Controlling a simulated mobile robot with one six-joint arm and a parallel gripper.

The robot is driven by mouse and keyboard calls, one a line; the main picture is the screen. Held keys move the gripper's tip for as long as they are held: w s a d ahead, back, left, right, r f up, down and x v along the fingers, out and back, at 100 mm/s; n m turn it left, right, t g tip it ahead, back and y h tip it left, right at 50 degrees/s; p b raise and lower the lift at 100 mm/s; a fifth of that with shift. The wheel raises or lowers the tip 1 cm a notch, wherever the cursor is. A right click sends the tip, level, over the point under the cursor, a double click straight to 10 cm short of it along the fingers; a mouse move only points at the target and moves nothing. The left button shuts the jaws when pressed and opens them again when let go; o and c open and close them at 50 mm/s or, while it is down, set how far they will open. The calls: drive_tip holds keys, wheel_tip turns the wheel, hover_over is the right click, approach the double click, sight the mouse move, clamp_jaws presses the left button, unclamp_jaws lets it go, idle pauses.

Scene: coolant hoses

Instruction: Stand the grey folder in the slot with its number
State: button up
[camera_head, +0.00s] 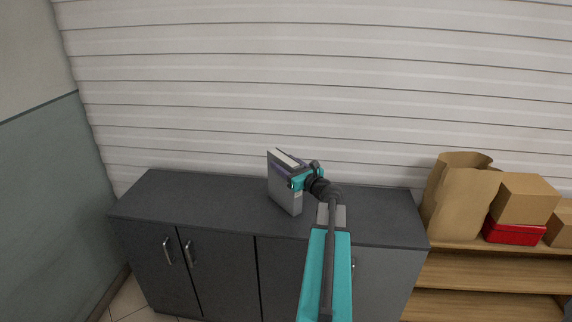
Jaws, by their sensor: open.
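The grey folder (283,192) stands upright on the dark cabinet top (205,197), its top edge showing white and purple. My gripper (298,182) is at the folder's right side, near its upper part. The gripper is open; its fingers are small and partly hidden, so I cannot tell whether they are around the folder or touch it. No number can be read on the folder. No numbered slot is visible in this view.
The cabinet top is bare left of the folder. A white slatted wall (330,80) stands behind. At the right, a wooden shelf (480,272) bears a paper bag (455,205), cardboard boxes (524,200) and a red box (512,233).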

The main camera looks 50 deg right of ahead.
drive_tip(key=shift+r, duration=0.15)
drive_tip(key=b+v, duration=0.1)
drive_tip(key=v, duration=1.1)
idle(0.6)
